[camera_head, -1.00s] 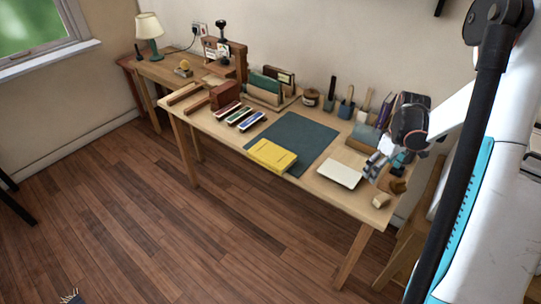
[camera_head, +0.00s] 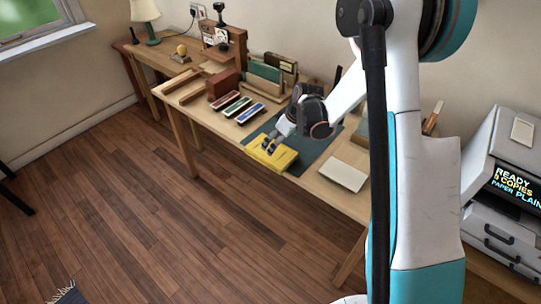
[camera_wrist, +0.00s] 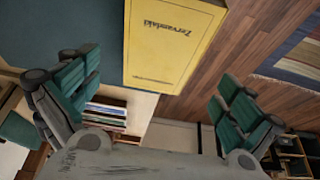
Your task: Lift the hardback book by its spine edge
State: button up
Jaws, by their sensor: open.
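The yellow hardback book (camera_head: 280,158) lies flat at the table's front edge, partly on the dark green mat (camera_head: 315,151). In the wrist view the yellow book (camera_wrist: 172,45) fills the top middle, its dark title upside down, and one side sticks out past the table edge over the floor. My gripper (camera_head: 268,146) is just above the book's left part in the head view. I cannot tell whether a fingertip touches the book.
A pale notebook (camera_head: 343,174) lies right of the mat. Several coloured slim items (camera_head: 238,107) lie to the left. A wooden rack (camera_head: 265,84) stands behind them. A printer (camera_head: 505,190) stands at the right.

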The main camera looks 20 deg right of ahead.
jog(key=shift+a+b+x, duration=0.2)
jog(key=shift+b+x, duration=1.2)
jog(key=shift+x, duration=2.1)
jog(key=shift+r, duration=0.1)
jog(key=shift+s, duration=0.1)
jog(key=c, duration=1.3)
